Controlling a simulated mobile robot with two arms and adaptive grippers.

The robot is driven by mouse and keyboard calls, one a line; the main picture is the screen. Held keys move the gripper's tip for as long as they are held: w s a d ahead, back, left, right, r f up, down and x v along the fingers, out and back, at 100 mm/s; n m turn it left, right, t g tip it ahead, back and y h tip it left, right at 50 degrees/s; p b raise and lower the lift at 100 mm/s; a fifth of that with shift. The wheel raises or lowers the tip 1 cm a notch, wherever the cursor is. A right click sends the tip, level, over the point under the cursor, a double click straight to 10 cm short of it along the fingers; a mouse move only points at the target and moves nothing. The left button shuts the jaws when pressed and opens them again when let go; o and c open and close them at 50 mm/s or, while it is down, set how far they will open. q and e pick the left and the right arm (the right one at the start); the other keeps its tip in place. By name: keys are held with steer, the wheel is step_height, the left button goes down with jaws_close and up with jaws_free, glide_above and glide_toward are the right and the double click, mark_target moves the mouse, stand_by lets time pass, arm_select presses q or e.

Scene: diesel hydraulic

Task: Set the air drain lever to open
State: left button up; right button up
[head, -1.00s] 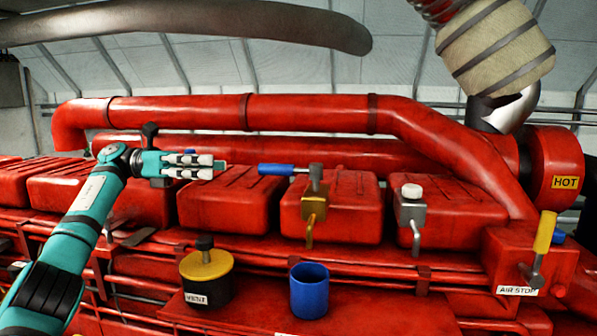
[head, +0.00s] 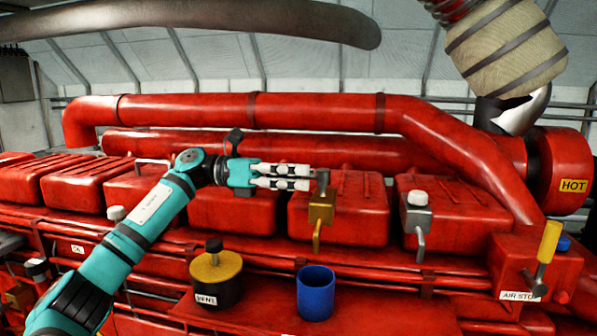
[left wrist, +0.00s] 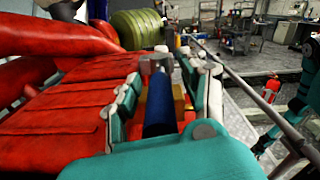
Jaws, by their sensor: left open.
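A valve with a brass body (head: 321,207) stands on the front of a red engine cover, with a grey pivot (head: 322,181) on top. Its blue lever handle (left wrist: 158,105) lies between the fingers of my left gripper (left wrist: 174,76) in the left wrist view. In the head view my left gripper (head: 305,178) reaches in from the left and covers the blue handle, with its fingertips close to the pivot. It is open, with the fingers on both sides of the handle. No label for this lever is readable. My right gripper is not in view.
A grey valve with a white knob (head: 417,198) stands to the right. A yellow-handled lever (head: 548,242) is at the AIR STOP plate. A blue cup (head: 315,293) and a yellow-topped VENT pot (head: 216,274) stand below. Red pipes run behind.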

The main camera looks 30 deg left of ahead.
arm_select(q)
jaws_close()
stand_by(0.3)
stand_by(0.3)
